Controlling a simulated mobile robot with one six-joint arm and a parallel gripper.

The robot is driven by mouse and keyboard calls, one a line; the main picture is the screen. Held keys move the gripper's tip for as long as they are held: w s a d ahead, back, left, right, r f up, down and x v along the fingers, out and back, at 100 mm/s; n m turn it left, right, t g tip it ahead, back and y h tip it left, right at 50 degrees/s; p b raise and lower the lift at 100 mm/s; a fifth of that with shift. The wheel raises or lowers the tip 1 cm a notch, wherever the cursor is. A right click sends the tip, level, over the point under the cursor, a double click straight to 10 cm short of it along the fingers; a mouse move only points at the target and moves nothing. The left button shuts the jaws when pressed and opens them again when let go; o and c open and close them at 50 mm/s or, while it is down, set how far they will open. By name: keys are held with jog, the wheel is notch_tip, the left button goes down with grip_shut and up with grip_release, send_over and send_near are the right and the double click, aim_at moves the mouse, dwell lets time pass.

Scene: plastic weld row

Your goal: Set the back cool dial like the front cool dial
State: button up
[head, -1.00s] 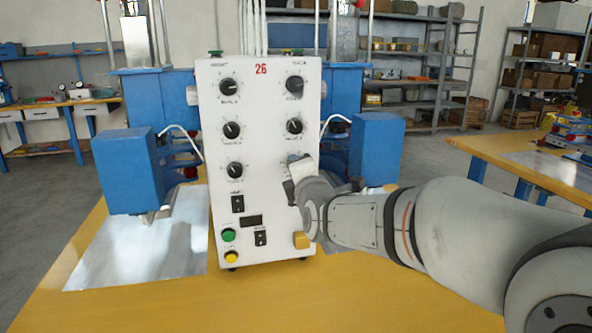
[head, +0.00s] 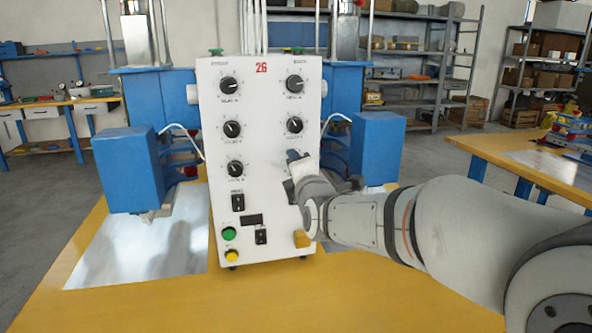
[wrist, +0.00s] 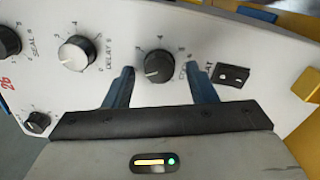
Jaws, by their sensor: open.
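The back cool dial (wrist: 157,65) is a dark round knob on the white control panel. In the wrist view it sits between the two blue fingers of my gripper (wrist: 160,80), with a gap on each side. My gripper is open and the fingers point at the panel. In the head view my gripper (head: 296,160) covers the back cool dial. The front cool dial (head: 235,169) is the lowest dial of the left column, in clear view in the head view. Its pointer seems to lean up and left; the exact mark is too small to read.
Above the back cool dial is the back delay dial (head: 295,125), then the back seal dial (head: 295,85). A rocker switch (wrist: 231,75) sits just below the back cool dial. A yellow block (head: 302,239) is at the panel's lower right. Blue machine housings (head: 377,148) flank the panel.

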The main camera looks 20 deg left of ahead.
jog(key=v, duration=0.8)
jog(key=shift+w, duration=0.1)
jog(key=s+d+f+m+g+h+p, duration=0.1)
jog(key=s+d+m+g+h+p, duration=0.15)
jog(key=d+m+p, duration=0.4)
jog(key=s+d+f+m+g+h+p, duration=0.1)
jog(key=s+d+m+g+h+p, duration=0.2)
jog(key=d+m, duration=0.6)
jog(key=s+d+m+g+h+p, duration=0.4)
jog(key=s+d+m+g+p, duration=0.3)
jog(key=s+d+m, duration=0.5)
jog(key=s+d+p, duration=0.1)
jog(key=s+d, duration=0.2)
jog(key=d, duration=0.1)
jog(key=shift+s+f, duration=0.15)
jog(key=shift+f, duration=0.05)
jog(key=shift+a, duration=0.1)
